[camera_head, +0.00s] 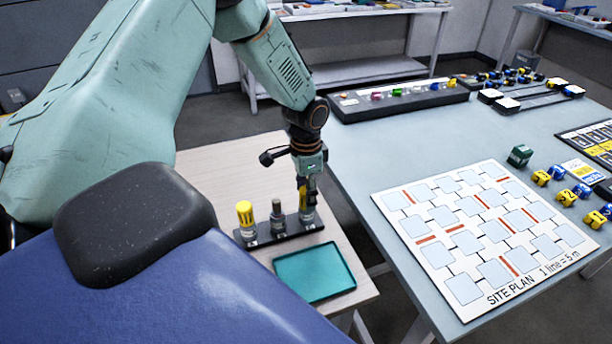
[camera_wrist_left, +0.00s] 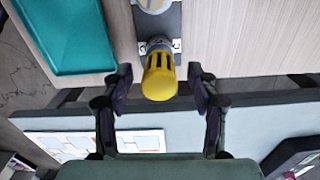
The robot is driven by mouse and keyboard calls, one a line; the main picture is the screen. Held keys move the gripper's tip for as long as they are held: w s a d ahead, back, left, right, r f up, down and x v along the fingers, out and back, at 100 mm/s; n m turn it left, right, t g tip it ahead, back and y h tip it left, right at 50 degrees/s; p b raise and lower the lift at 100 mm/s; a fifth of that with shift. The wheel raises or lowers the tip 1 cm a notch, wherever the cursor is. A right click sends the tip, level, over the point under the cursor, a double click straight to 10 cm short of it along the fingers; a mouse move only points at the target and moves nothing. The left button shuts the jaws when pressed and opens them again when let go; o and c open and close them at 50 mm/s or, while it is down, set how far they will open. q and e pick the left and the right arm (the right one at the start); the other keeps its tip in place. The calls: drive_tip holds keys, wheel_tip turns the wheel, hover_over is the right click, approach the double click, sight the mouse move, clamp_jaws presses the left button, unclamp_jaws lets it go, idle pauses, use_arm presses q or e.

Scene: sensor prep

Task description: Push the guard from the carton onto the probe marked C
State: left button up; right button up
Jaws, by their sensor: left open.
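A dark rack (camera_head: 283,234) on the pale wooden table holds probes in a row. The left one wears a yellow guard (camera_head: 245,214); the middle one (camera_head: 277,212) is grey with no yellow on it. My left gripper (camera_head: 306,188) is over the right-hand probe (camera_head: 307,215). In the left wrist view a slotted yellow guard (camera_wrist_left: 160,80) sits over a probe beside a label C (camera_wrist_left: 176,45). The open fingers of my left gripper (camera_wrist_left: 161,74) stand on both sides of it, with gaps. How deep the guard sits is unclear. My right gripper is out of view.
An empty teal tray (camera_head: 318,285) lies in front of the rack; I cannot make out a separate carton. A grey table to the right holds a site plan board (camera_head: 470,275), small yellow and blue blocks (camera_head: 565,196) and a dark strip of coloured pieces (camera_head: 400,106).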

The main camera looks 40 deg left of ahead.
sight(305, 190)
use_arm(q)
drive_tip(key=shift+o, duration=0.9)
drive_tip(key=shift+r+p, duration=0.6)
drive_tip(key=shift+p, duration=0.25)
drive_tip(key=shift+r+p, duration=3.05)
drive_tip(key=shift+p, duration=0.05)
drive_tip(key=shift+f, duration=0.1)
drive_tip(key=shift+s, duration=0.1)
